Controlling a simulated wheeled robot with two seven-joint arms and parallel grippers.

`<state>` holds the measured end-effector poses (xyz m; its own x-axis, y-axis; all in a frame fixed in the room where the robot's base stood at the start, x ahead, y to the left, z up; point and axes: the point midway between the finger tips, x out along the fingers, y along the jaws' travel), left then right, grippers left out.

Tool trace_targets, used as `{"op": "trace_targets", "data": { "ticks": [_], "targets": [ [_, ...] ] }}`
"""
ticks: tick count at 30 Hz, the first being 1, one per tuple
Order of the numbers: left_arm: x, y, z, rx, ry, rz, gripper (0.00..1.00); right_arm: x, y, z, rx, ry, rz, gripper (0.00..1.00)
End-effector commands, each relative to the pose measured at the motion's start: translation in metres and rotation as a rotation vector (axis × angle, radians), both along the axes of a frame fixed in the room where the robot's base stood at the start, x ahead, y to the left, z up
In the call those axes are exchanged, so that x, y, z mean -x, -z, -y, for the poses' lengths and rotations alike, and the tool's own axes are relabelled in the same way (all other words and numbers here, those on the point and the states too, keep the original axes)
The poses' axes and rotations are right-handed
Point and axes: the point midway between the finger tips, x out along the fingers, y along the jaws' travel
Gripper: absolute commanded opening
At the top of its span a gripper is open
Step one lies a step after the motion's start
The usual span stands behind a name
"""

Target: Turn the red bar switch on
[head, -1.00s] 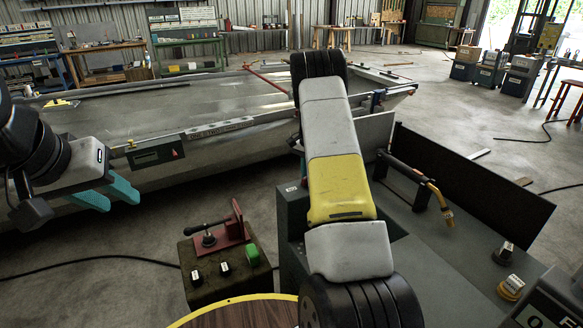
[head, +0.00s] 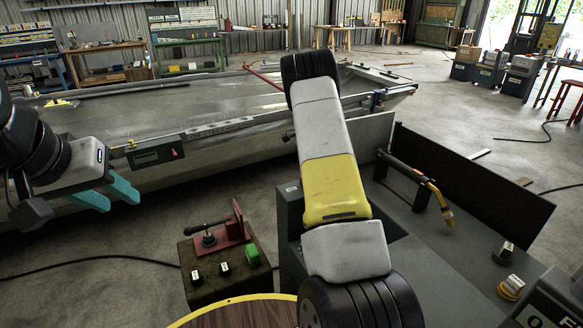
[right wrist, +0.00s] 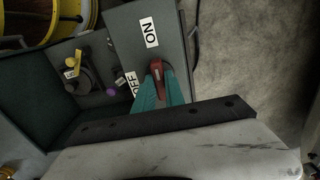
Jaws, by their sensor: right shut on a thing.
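The red bar switch (right wrist: 156,69) shows in the right wrist view on a grey panel. An ON label (right wrist: 149,32) lies above it and an OFF label (right wrist: 131,83) to its lower left. The teal fingers of my right gripper (right wrist: 160,80) are shut on the bar, which shows between their tips. The fingers hide part of the switch. In the head view the right gripper and this switch cannot be made out. My left gripper (head: 121,200) is at the left of the head view, its teal fingers apart, empty, away from the switch.
Beside the switch in the right wrist view are a yellow-handled knob (right wrist: 77,60) and a purple button (right wrist: 111,92). The head view shows a control box (head: 200,284) with a red bracket (head: 234,230), a round wooden top (head: 235,316) and a long hull (head: 190,110).

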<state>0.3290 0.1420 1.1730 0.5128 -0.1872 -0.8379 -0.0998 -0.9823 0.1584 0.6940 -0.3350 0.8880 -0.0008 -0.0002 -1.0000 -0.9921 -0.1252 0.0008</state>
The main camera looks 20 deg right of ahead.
Motion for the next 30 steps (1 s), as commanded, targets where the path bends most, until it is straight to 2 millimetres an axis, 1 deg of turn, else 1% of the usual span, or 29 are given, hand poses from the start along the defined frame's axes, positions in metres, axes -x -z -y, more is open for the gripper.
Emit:
{"op": "trace_targets", "data": {
  "ticks": [9,10,12,13,23,26,30],
  "targets": [
    [0.0,0.0,0.0,0.0,0.0,0.0,0.36,-0.001,-0.002,0.001,0.001,0.004,0.004,0.0],
    [0.0,0.0,0.0,0.0,0.0,0.0,0.36,-0.001,-0.002,0.001,0.001,0.004,0.004,0.2],
    [0.0,0.0,0.0,0.0,0.0,0.0,0.36,-0.001,-0.001,0.001,0.0,0.003,0.004,0.34],
    [0.0,0.0,0.0,0.0,0.0,0.0,0.36,-0.001,-0.001,0.001,0.001,0.003,0.003,0.36],
    [0.0,0.0,0.0,0.0,0.0,0.0,0.36,-0.001,-0.003,0.0,0.0,0.002,0.002,0.36],
    [0.0,0.0,0.0,0.0,0.0,0.0,0.36,-0.001,-0.013,0.0,0.0,0.001,0.004,0.36],
    [0.0,0.0,0.0,0.0,0.0,0.0,0.36,-0.002,-0.038,0.0,0.0,0.002,0.006,0.36]
  ]
}}
